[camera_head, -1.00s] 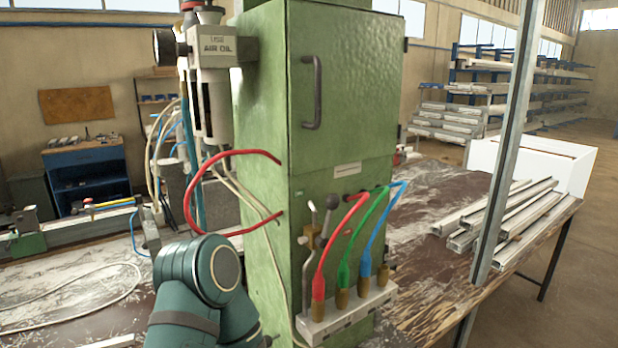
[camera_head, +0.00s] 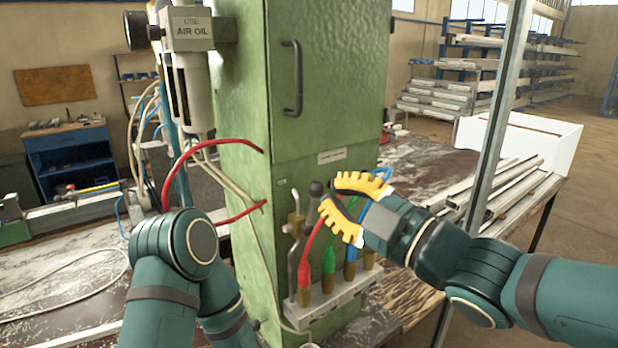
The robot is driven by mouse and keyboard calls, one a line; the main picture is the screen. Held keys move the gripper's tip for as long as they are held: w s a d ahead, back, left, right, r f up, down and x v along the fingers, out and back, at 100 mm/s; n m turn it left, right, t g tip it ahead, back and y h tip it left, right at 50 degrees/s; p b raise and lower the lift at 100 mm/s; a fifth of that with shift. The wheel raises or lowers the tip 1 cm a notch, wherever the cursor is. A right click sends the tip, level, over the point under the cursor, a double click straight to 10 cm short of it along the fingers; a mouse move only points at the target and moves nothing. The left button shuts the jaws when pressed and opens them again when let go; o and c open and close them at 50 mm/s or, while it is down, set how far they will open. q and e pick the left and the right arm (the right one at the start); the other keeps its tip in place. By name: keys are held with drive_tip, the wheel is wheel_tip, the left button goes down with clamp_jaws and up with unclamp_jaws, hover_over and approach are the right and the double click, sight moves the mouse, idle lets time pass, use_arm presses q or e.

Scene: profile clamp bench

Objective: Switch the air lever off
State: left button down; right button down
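The air lever (camera_head: 316,188) has a dark rounded knob. It stands up from a brass valve (camera_head: 297,224) on the front of the green cabinet, above the hose manifold. My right gripper (camera_head: 331,194) has yellow ribbed fingers and comes in from the right. Its fingers are apart, with the tips just right of the knob in the picture. I cannot tell whether they touch it. My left gripper is out of view; only my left arm shows at lower left.
Red, green and blue hoses plug into the manifold (camera_head: 330,305) below the lever, close to my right fingers. The green cabinet (camera_head: 330,120) rises behind. A metal post (camera_head: 497,120) stands right of it, near my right arm. Metal profiles (camera_head: 515,180) lie on the bench.

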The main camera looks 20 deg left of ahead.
sight(274, 160)
drive_tip(key=x, duration=1)
drive_tip(key=shift+w+a+p, duration=0.1)
drive_tip(key=shift+a+p, duration=0.05)
drive_tip(key=shift+p, duration=0.2)
drive_tip(key=shift+w+d+f, duration=0.7)
drive_tip(key=shift+d+f, duration=0.15)
drive_tip(key=shift+d, duration=0.05)
drive_tip(key=shift+w+d+f, duration=0.25)
drive_tip(key=shift+d+f, duration=0.1)
drive_tip(key=shift+d, duration=0.15)
drive_tip(key=shift+w+f, duration=0.1)
drive_tip(key=shift+a, duration=0.1)
